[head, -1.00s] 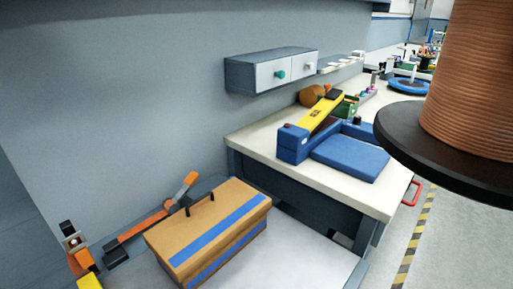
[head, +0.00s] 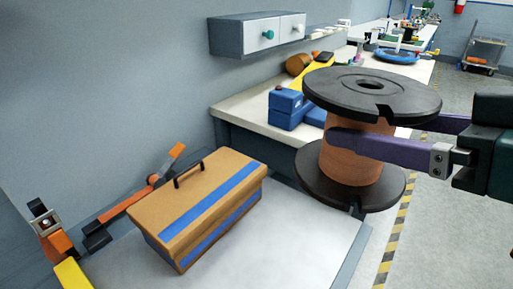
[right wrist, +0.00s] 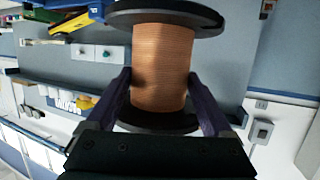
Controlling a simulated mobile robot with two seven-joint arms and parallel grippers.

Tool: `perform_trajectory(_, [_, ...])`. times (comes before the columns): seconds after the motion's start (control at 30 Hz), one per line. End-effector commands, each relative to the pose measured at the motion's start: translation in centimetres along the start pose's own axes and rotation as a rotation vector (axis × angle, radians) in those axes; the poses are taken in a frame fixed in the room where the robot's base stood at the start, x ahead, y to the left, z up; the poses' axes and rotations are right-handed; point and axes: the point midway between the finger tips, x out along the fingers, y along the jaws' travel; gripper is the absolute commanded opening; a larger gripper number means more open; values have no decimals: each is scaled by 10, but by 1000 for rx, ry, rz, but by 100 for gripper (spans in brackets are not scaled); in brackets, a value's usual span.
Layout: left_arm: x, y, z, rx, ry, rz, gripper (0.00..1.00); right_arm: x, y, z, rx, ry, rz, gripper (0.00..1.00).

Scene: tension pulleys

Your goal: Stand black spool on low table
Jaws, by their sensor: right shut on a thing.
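The black spool has two black flanges (head: 372,92) and a copper-coloured winding (head: 352,165). In the head view it hangs in the air, roughly upright with a slight tilt. My right gripper (head: 345,137) comes in from the right with purple fingers closed around the winding between the flanges. The right wrist view shows the winding (right wrist: 162,58) between both fingers. The low table (head: 300,235) is a pale surface at the bottom of the head view; the spool appears above its far right corner, clear of it. My left gripper is not in view.
A tan toolbox (head: 200,208) with blue stripes occupies the low table's left part. Orange and black clamp-like items (head: 130,205) lie left of it. The table's right part is bare. A higher workbench (head: 232,112) with blue blocks (head: 286,106) stands behind, below a wall cabinet (head: 258,36).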

Motion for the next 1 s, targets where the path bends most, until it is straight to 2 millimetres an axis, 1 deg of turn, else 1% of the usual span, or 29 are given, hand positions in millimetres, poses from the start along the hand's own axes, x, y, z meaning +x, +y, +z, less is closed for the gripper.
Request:
perform_trajectory(0.03, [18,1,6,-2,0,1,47,21,-11,29,17,3,16,0])
perform_trajectory(0.1, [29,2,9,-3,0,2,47,42,-24,53,23,4,44,0])
perform_trajectory(0.2, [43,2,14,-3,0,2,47,68,-47,79,27,5,67,0])
perform_trajectory(0.3, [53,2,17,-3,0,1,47,86,-68,95,27,8,76,0])
perform_trajectory(0.43, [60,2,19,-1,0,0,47,99,-88,103,24,9,78,0])
perform_trajectory(0.57, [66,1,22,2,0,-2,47,106,-96,113,22,8,76,0])
perform_trajectory(0.67, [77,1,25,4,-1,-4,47,113,-98,134,21,5,76,0])
perform_trajectory(0.8, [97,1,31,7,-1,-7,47,124,-97,173,21,3,76,0])
perform_trajectory(1.0, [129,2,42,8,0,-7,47,141,-96,224,20,4,76,0])
